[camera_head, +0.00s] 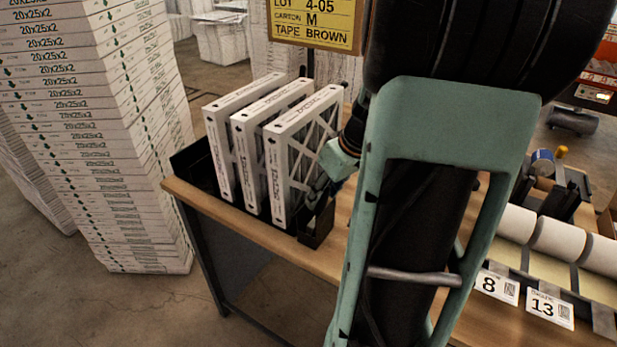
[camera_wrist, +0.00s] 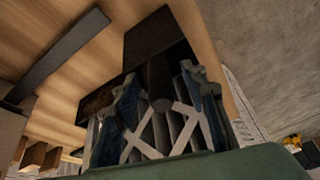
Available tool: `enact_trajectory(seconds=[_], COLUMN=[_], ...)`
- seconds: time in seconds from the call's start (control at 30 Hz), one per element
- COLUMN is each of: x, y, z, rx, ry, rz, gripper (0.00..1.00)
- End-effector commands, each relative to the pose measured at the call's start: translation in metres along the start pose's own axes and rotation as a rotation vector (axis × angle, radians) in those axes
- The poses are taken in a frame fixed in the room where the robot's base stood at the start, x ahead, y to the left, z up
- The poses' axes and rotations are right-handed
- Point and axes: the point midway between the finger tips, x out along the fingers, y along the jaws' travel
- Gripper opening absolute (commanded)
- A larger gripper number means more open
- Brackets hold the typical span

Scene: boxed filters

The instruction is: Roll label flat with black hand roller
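I cannot clearly make out the black hand roller or a label in either view. Three white-framed filters (camera_head: 300,150) stand upright side by side in a black rack (camera_head: 190,165) on the wooden table. My gripper (camera_head: 318,192) is low beside the lattice face of the rightmost filter, just above a small black holder (camera_head: 318,228). In the wrist view, my gripper's fingers (camera_wrist: 160,95) are spread apart. White lattice strips (camera_wrist: 165,135) and a dark upright shape (camera_wrist: 160,75) show between them. Whether the fingers touch anything is unclear.
Tall stacks of white filter boxes (camera_head: 95,130) stand left of the table. A yellow sign (camera_head: 315,22) rises behind the filters. At right are white rolls (camera_head: 555,238), number cards (camera_head: 497,287) and a blue-and-yellow tool (camera_head: 543,162). My arm hides the table's middle.

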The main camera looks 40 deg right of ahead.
Motion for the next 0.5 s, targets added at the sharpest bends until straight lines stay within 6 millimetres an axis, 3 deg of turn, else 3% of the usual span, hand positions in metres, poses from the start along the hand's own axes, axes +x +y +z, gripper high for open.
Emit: enact_trajectory(seconds=[0.23,0.5], x=[0.0008,0.0005], y=[0.0,0.0001], z=[0.0,-0.0001], rx=[0.0,0.0], ry=[0.0,0.0], rz=[0.0,0.0], gripper=[0.4,0.11])
